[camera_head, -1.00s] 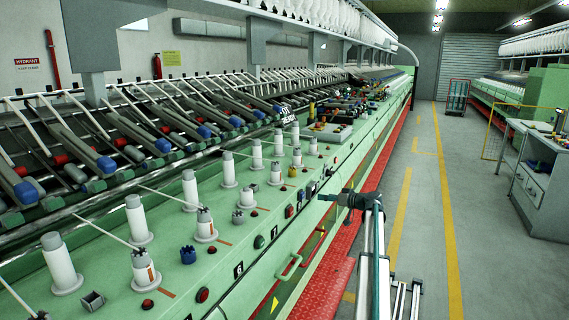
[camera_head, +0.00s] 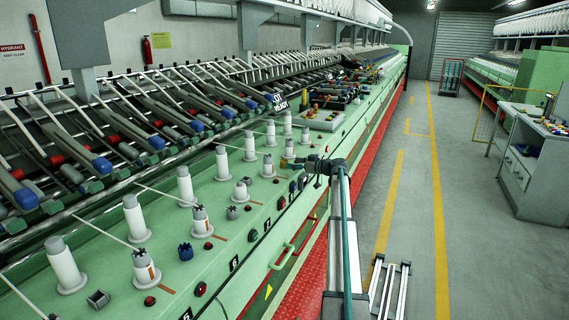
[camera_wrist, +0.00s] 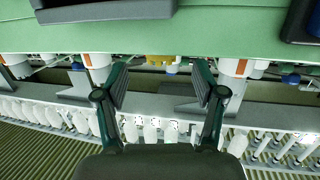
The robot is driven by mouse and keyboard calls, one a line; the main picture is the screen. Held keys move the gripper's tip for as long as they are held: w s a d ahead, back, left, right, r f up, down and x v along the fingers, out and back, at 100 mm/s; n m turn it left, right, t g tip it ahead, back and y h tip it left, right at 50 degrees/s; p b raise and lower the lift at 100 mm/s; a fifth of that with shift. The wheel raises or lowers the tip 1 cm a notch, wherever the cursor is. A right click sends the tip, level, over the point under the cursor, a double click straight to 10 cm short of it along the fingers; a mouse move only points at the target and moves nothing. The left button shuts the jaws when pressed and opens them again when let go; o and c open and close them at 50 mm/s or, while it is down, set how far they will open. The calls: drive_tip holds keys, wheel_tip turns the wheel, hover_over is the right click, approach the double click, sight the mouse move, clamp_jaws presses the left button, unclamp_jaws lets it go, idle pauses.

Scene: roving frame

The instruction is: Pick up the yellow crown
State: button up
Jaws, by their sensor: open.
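The yellow crown (camera_wrist: 162,60) shows in the wrist view, between and beyond my fingertips, at the edge of the green machine surface (camera_wrist: 220,25). My gripper (camera_wrist: 160,82) is open, with one finger on each side and nothing between the fingers. In the head view, my gripper (camera_head: 284,162) is over the green ledge beside the row of white bobbins. There the crown is largely lost against the gripper, so I cannot tell the exact gap.
White bobbins with orange marks stand on both sides of the crown in the wrist view, one at the left (camera_wrist: 96,62) and one at the right (camera_wrist: 236,66). A blue crown (camera_head: 185,251) sits nearer on the ledge.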

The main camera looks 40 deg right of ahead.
sight(284, 163)
drive_tip(key=x, duration=0.1)
drive_tip(key=p+x, duration=0.2)
drive_tip(key=shift+w+a+r, duration=0.1)
drive_tip(key=shift+w+r, duration=0.1)
drive_tip(key=shift+w, duration=0.15)
drive_tip(key=shift+w+a+f, duration=0.15)
drive_tip(key=shift+w+f, duration=0.05)
drive_tip(key=shift+w, duration=0.2)
drive_tip(key=c, duration=1)
